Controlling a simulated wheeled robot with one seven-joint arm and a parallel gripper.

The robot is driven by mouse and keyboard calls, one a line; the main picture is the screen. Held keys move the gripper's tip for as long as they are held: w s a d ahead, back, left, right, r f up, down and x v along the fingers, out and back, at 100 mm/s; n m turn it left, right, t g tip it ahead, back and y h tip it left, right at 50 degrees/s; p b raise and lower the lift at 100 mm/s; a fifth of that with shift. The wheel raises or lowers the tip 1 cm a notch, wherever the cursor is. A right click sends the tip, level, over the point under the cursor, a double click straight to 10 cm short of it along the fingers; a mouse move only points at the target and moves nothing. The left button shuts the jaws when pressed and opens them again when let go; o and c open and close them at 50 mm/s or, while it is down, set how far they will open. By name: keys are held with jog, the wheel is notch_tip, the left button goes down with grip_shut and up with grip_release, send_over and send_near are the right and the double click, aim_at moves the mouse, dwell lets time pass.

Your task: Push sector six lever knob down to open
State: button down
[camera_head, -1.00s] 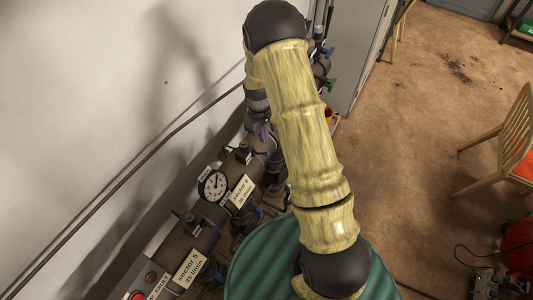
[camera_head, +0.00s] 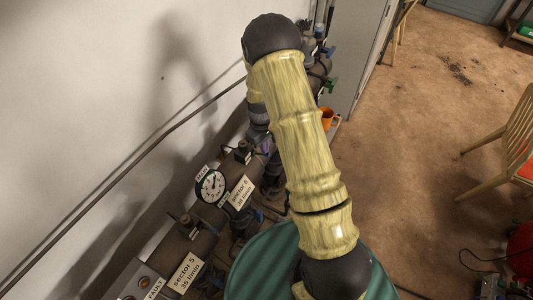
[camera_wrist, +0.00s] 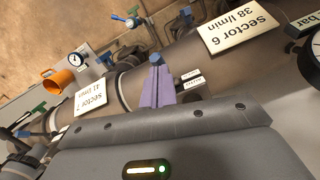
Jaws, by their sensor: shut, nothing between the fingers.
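In the wrist view, my gripper (camera_wrist: 157,92) shows as lavender fingers, closed together, above the dark grey hand. A blue knob (camera_wrist: 156,60) shows right at the fingertips; I cannot tell whether they touch it. Two small labels (camera_wrist: 190,77) sit just right of the fingers, too small to read surely. The sector 6 sign (camera_wrist: 243,28), reading 38 l/min, is upside down at upper right on the brown pipe. The head view also shows the sector 6 sign (camera_head: 241,192). There my arm and its shadowed end hide most of the gripper and lever.
The pipe manifold runs along the white wall, with a dial gauge (camera_head: 210,186) and the sector 5 sign (camera_head: 185,272). A sector 7 sign (camera_wrist: 91,100) and an orange cup (camera_wrist: 62,82) are at left in the wrist view. A wooden chair (camera_head: 515,150) stands on open floor at right.

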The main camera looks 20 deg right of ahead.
jog(key=shift+f+b, duration=1.6)
jog(key=shift+f, duration=0.65)
jog(key=shift+w+r, duration=0.1)
jog(key=shift+r, duration=0.1)
jog(key=shift+w+a+r+p, duration=0.15)
jog(key=shift+w+a+r, duration=0.1)
jog(key=shift+w+a, duration=0.25)
jog(key=shift+w+a+r+p, duration=0.2)
jog(key=shift+w+a, duration=0.1)
jog(key=shift+w, duration=0.4)
notch_tip(320, 180, up, 17)
jog(key=w+b, duration=0.1)
jog(key=b, duration=0.3)
jog(key=shift+w+a+r, duration=0.2)
jog(key=shift+a, duration=0.2)
